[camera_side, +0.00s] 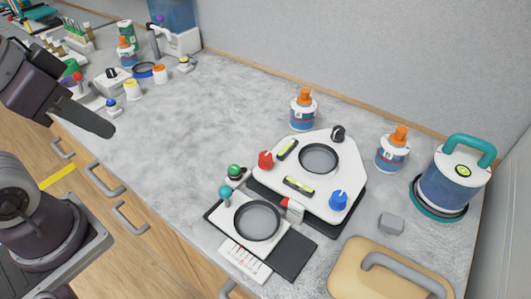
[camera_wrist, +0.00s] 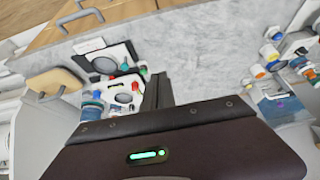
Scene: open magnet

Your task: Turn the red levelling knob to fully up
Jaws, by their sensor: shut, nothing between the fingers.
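The red levelling knob (camera_side: 265,160) stands at the left corner of a white three-cornered plate (camera_side: 330,158). A black knob (camera_side: 338,133) is at the plate's back corner and a blue knob (camera_side: 338,201) at its front right corner. Two yellow-green bubble vials (camera_side: 298,186) lie on the plate beside a round dark opening. My gripper (camera_side: 108,130) is shut and empty, high at the left in the side view, well away from the red knob. In the wrist view my fingers (camera_wrist: 158,77) are together; the plate shows small beyond them, and the knob's setting is too small to read.
In front of the plate are a balance-like stand (camera_side: 229,218) with a dark disc, a green knob (camera_side: 235,171) and a teal ball (camera_side: 225,191). Orange-capped bottles (camera_side: 302,110) and a teal-handled jar (camera_side: 455,185) stand behind and right. The counter's middle left is clear.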

